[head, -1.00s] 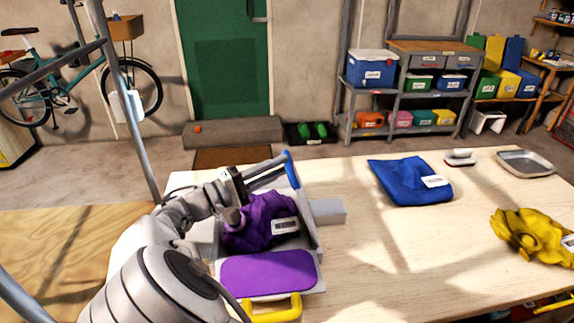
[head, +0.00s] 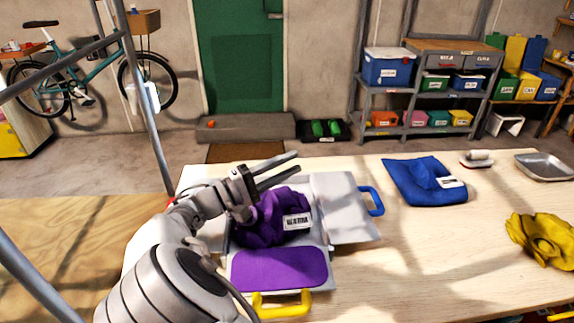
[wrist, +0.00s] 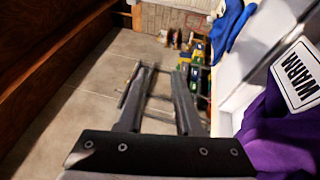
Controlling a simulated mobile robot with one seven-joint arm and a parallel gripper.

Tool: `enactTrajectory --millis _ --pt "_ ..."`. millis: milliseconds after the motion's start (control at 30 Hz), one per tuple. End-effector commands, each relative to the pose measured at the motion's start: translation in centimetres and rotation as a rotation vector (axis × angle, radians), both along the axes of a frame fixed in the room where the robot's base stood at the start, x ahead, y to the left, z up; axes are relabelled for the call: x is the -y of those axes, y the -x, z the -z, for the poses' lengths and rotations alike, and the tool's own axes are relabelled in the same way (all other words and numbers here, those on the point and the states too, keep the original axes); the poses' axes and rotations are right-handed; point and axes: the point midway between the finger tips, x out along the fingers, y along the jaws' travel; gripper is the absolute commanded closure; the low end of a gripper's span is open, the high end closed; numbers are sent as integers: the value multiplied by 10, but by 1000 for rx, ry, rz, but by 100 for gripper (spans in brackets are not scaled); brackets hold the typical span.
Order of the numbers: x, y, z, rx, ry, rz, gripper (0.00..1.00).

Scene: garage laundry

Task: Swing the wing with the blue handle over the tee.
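The purple tee (head: 258,222) lies bunched on the middle of the grey folding board, a white label on it; the label reads WARM in the wrist view (wrist: 272,135). The wing with the blue handle (head: 342,208) lies folded out to the right of the tee, not over it. Its blue handle (head: 374,200) is at its right edge. My gripper (head: 298,163) is above the board's far edge, left of the blue handle and apart from it. Its fingers are parted and empty, also in the wrist view (wrist: 163,70).
A purple-topped front panel (head: 278,268) with a yellow handle (head: 282,305) is at the near side. A blue garment (head: 425,180), a yellow garment (head: 540,238) and a metal tray (head: 545,166) lie right on the table. Table is bare between board and garments.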

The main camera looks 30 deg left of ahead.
Motion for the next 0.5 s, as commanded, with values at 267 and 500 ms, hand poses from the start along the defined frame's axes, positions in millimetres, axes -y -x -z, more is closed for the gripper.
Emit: enactTrajectory --millis 267,500 --pt "-15 24 5 0 0 -5 66" --pt "-43 73 16 0 0 -4 66"
